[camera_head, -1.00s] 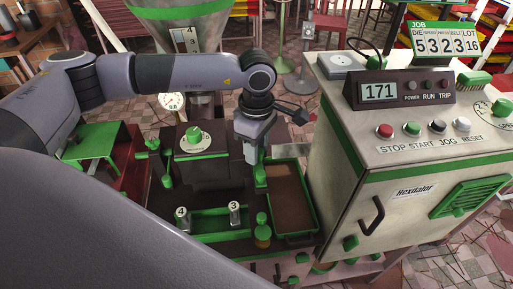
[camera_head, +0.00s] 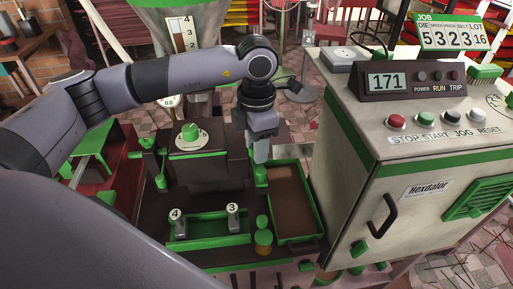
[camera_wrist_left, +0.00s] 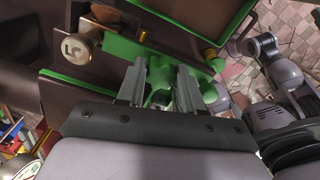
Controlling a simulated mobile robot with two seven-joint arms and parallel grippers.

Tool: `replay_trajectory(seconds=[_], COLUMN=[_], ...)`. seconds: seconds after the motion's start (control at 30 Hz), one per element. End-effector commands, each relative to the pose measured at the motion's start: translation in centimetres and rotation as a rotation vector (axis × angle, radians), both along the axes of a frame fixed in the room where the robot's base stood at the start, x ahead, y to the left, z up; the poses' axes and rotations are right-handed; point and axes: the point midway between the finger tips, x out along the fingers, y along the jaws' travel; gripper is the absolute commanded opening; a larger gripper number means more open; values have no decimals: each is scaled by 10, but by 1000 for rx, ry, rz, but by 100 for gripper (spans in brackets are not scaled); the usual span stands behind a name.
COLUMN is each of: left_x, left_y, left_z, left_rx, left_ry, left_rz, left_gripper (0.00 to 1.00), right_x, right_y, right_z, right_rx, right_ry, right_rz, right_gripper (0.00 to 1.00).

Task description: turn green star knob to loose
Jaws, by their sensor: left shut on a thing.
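The green star knob (camera_wrist_left: 158,78) shows between the two fingers of my left gripper (camera_wrist_left: 160,88) in the left wrist view. The fingers are shut on it, and they hide part of its shape. In the head view my left gripper (camera_head: 262,158) points down at the right side of the dark machine block (camera_head: 205,172), just left of the brown-bottomed tray. A bit of green (camera_head: 261,174) shows under the fingertips there; the knob's turn angle cannot be read. My right gripper is not in view.
A green-rimmed tray (camera_head: 319,222) lies right of the gripper, beside the steel control cabinet (camera_head: 350,150). A green holder (camera_head: 207,241) with dies marked 4 and 3 stands in front. A green dial knob (camera_head: 190,131) tops the block.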

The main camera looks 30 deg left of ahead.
Motion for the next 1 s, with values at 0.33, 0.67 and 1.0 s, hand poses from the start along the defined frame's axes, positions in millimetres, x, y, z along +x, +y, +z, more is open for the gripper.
replay_trajectory(seconds=[0.33,0.67,1.0], left_x=[1,1,1], left_y=[0,0,0], left_z=[0,1,2], left_rx=[-2,-3,-2], left_ry=[-3,-4,-5], left_rz=[329,634,870], left_gripper=[5,5,5], right_x=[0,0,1], right_y=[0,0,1], right_z=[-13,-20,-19], right_rx=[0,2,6], right_ry=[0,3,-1], right_rz=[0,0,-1], right_gripper=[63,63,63])
